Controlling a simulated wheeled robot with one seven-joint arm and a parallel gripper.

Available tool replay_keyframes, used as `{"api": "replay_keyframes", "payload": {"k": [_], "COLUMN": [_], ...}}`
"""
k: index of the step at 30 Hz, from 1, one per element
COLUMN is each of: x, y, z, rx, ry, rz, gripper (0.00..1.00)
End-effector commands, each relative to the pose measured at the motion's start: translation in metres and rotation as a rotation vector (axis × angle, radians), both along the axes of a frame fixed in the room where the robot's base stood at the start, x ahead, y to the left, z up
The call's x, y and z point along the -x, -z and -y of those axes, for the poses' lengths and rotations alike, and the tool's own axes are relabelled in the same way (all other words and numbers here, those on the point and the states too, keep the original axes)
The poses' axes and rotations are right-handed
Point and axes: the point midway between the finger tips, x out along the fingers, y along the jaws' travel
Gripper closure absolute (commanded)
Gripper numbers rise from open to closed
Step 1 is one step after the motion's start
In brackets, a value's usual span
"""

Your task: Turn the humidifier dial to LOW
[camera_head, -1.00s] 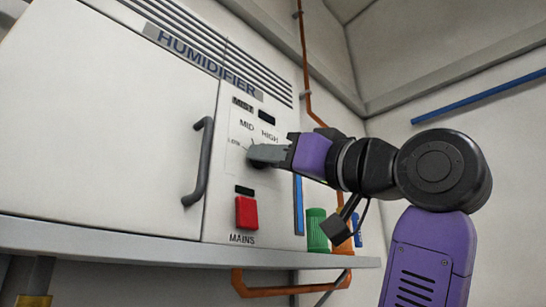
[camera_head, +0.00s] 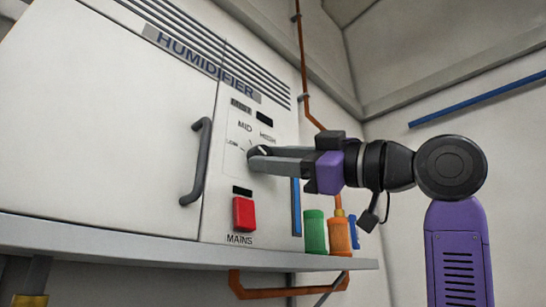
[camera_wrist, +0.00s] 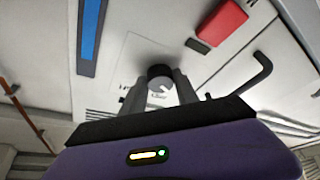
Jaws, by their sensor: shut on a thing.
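The humidifier (camera_head: 120,110) is a white cabinet with a control panel at its right. Its dark round mist dial (camera_head: 261,150) sits below the LOW, MID and HIGH labels. My gripper (camera_head: 256,158) reaches in from the right, its grey fingers shut on the dial. In the wrist view the dial (camera_wrist: 160,74) sits between the two fingertips, with a white mark on its face. In the head view the fingers partly cover the dial, and I cannot tell surely which label its mark points at.
A red MAINS switch (camera_head: 243,214) is below the dial, and a grey door handle (camera_head: 197,162) is to the left. A green container (camera_head: 315,232) and an orange bottle (camera_head: 340,234) stand on the shelf (camera_head: 150,250) under my arm.

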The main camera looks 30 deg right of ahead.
Motion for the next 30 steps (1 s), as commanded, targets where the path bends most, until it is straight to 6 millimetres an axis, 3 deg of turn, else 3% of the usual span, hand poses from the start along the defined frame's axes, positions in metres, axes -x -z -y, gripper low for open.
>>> {"api": "replay_keyframes", "payload": {"k": [10, 27, 28, 30], "x": [0.0001, 0.0003, 0.0002, 0.0002], "y": [-0.0021, -0.0022, -0.0021, -0.0021], "z": [0.0010, 0.0006, 0.0007, 0.0007], "rx": [0.146, 0.176, 0.176, 0.175], "ry": [-0.001, -0.001, -0.001, -0.001], "rz": [0.048, 0.059, 0.059, 0.059], "gripper": [1.00, 1.00, 0.60, 0.46]}}
